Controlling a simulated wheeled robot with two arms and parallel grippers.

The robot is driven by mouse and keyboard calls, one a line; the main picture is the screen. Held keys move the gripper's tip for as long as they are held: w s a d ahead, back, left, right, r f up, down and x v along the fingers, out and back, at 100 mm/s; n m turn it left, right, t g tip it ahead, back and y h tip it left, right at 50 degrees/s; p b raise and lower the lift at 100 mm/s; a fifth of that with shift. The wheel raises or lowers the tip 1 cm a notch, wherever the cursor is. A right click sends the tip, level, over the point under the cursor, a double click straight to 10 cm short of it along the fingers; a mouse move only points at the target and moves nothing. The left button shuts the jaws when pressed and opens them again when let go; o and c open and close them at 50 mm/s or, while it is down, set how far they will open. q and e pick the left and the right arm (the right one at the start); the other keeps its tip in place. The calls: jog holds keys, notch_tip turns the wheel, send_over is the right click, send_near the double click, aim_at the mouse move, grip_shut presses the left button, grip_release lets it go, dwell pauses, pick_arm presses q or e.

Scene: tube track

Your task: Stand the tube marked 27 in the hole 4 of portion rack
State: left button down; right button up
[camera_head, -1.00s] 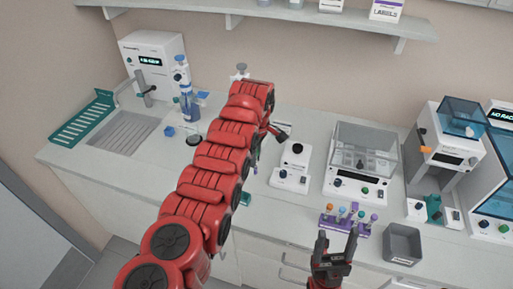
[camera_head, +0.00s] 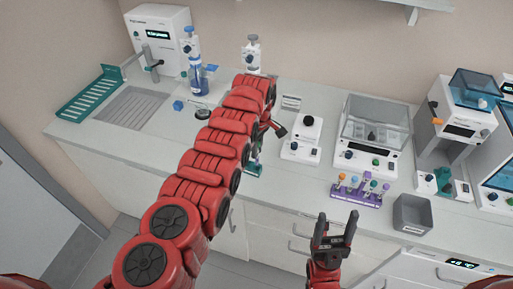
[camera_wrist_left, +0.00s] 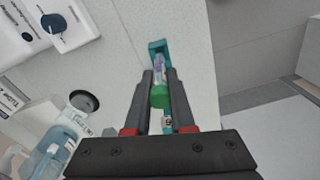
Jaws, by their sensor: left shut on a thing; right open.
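My left gripper (camera_wrist_left: 160,76) is shut on a green-capped tube (camera_wrist_left: 159,97), which points away from the wrist camera. No number on the tube can be read. The tube is over or in a narrow teal rack (camera_wrist_left: 157,46); I cannot tell whether it is seated. In the head view the teal rack (camera_head: 257,168) is mostly hidden behind my left arm, and the held tube is not clear. A purple rack (camera_head: 345,194) with several capped tubes stands on the bench further right. My right gripper (camera_head: 335,222) is open and empty in front of the bench.
A grey bin (camera_head: 412,214) stands right of the purple rack. A balance (camera_head: 373,135) and a small white device (camera_head: 302,140) stand behind. A blue bottle (camera_head: 200,80) and a sink tray (camera_head: 130,108) are at left. Bench front is clear between the racks.

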pick_arm(q)
jog(key=shift+s, duration=0.1)
dwell(0.3)
jog(key=shift+f+p, duration=0.1)
jog(key=shift+p, duration=0.35)
jog(key=shift+f+b, duration=0.15)
jog(key=shift+b, duration=0.25)
jog(key=shift+f+b, duration=0.3)
jog(key=shift+b, duration=0.05)
dwell(0.5)
jog(key=shift+f+b, duration=0.45)
jog(key=shift+f, duration=0.1)
